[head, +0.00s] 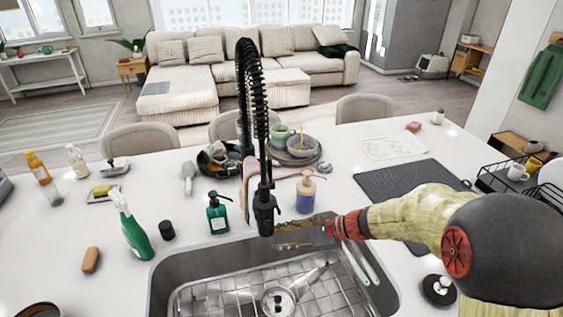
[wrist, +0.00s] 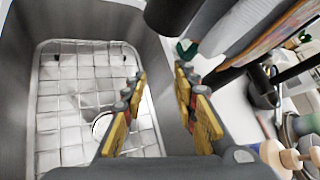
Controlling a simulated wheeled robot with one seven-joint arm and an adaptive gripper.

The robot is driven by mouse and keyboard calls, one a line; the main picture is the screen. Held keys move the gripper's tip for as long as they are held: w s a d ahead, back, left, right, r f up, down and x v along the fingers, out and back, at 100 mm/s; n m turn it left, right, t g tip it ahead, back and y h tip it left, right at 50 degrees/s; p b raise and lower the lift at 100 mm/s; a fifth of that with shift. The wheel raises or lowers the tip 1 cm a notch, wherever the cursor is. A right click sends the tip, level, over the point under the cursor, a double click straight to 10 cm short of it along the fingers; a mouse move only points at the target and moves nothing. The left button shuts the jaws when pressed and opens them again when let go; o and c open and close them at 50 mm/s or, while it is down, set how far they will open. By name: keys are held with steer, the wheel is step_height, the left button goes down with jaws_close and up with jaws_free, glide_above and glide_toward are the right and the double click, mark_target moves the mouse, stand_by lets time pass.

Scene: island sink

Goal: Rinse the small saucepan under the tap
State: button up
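In the head view, a round metal shape (head: 278,300) with a handle-like bar running up and right lies in the sink (head: 170,268). It looks like the small saucepan, but I cannot be sure it is not the drain. In the wrist view, a round shape (wrist: 103,125) shows low in the sink, partly hidden by a finger. The black spring tap (head: 264,205) hangs over the sink's back edge, with no water visible. My gripper (head: 283,234) is above the sink's back rim beside the tap head. Its fingers (wrist: 160,78) are apart, with nothing between them.
A green soap bottle (head: 218,215), a spray bottle (head: 132,228) and a purple-bodied dispenser (head: 306,193) stand around the sink. Stacked dishes (head: 302,148) and a filled black pan (head: 216,160) are behind the tap. A dark mat (head: 400,178) and a dish rack (head: 497,182) are right.

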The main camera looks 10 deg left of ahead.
steer(key=w+a+r+m+t+y, duration=0.25)
steer(key=w+m, duration=0.25)
steer(key=w, duration=0.3)
steer(key=m+t+y, duration=0.1)
steer(key=m+t, duration=0.4)
steer(key=m, duration=0.1)
glide_toward(270, 165)
steer(key=w+a+f, duration=0.1)
steer(key=w+a, duration=0.1)
steer(key=b+x, duration=0.1)
steer(key=x, duration=0.6)
steer(key=shift+w+a, duration=0.15)
steer(key=shift+a, duration=0.25)
steer(key=c, duration=0.3)
steer(key=c, duration=0.4)
jaws_close()
